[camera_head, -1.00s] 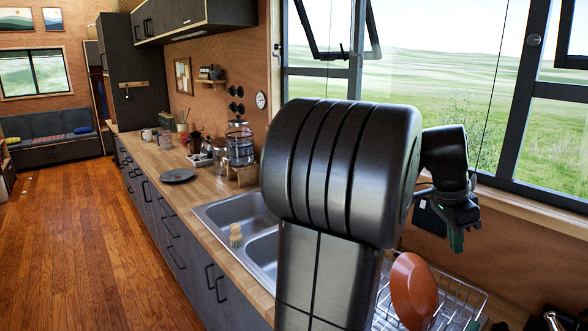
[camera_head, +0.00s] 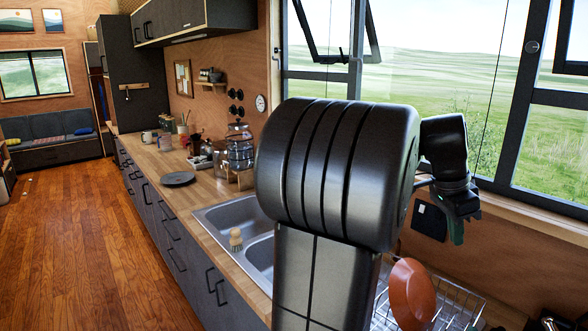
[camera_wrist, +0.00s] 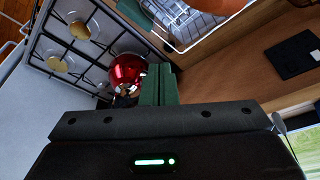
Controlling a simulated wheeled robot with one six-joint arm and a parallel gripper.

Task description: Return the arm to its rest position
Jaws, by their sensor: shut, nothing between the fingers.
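My gripper (camera_head: 457,232) hangs at the right of the head view, in front of the window and above the dish rack. In the wrist view its green fingers (camera_wrist: 158,84) are together with nothing between them. My large dark arm link covers the middle of the head view and hides part of the counter and sink.
An orange-brown plate (camera_head: 412,292) stands in the wire dish rack (camera_head: 460,300) below my gripper. The double sink (camera_head: 232,216) with a brush (camera_head: 236,239) lies to the left. The wrist view shows a stove (camera_wrist: 72,42) and a shiny red pot (camera_wrist: 128,69). The window (camera_head: 430,90) is behind.

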